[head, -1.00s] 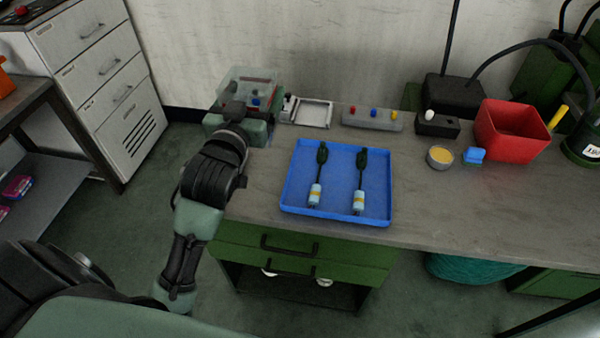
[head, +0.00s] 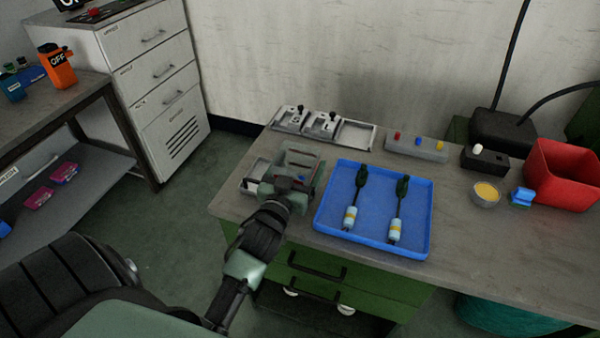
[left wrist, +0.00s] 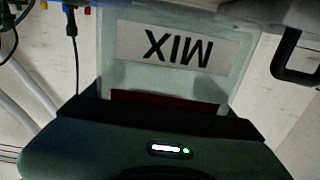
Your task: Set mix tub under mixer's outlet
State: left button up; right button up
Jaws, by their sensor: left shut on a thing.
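The mix tub (left wrist: 170,85) fills the upper middle of the left wrist view. It is pale and translucent, with a white label reading MIX upside down and a dark red band low on it. My left gripper (head: 297,178) is shut on it, over the left end of the workbench beside the blue tray. In the head view the gripper covers most of the tub, and whether it touches the bench cannot be told. I cannot make out a mixer or its outlet for sure. My right gripper is not in view.
The blue tray (head: 334,228) holds two corded parts. Metal moulds (head: 322,125) stand behind, with a button box (head: 416,148), small cup (head: 485,194) and red bin (head: 562,178) to the right. An orange container marked OFF (head: 58,70) stands on the left bench. Floor between benches is clear.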

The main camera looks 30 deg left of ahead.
pick_arm(q)
jog(key=shift+f, duration=1.2)
jog(key=shift+f, duration=0.1)
